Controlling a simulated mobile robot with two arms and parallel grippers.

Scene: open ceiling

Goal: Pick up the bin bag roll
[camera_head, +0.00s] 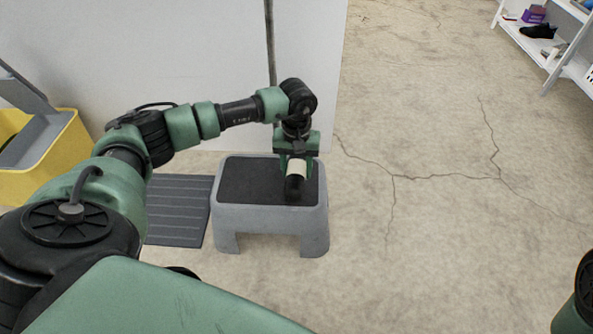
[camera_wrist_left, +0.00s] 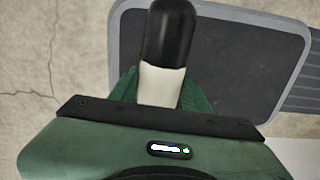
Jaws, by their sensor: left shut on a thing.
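The bin bag roll (camera_head: 295,187) is black with a pale paper band around part of it. My left gripper (camera_head: 297,170) points down over the grey step stool (camera_head: 270,218) and is shut on the roll. In the left wrist view, the roll (camera_wrist_left: 168,40) sticks out from between the green fingers of my left gripper (camera_wrist_left: 160,92), with the band nearest the fingers. The roll is over the stool's dark top; I cannot tell whether it touches it. My right gripper is not in view; only a bit of my right arm shows at the lower right edge.
A dark ribbed mat (camera_head: 178,208) lies left of the stool. A yellow bucket (camera_head: 62,158) stands further left. A white wall or panel (camera_head: 190,60) is behind the stool. A white shelf (camera_head: 556,62) with a black shoe (camera_head: 538,31) is at the upper right. The cracked floor right of the stool is clear.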

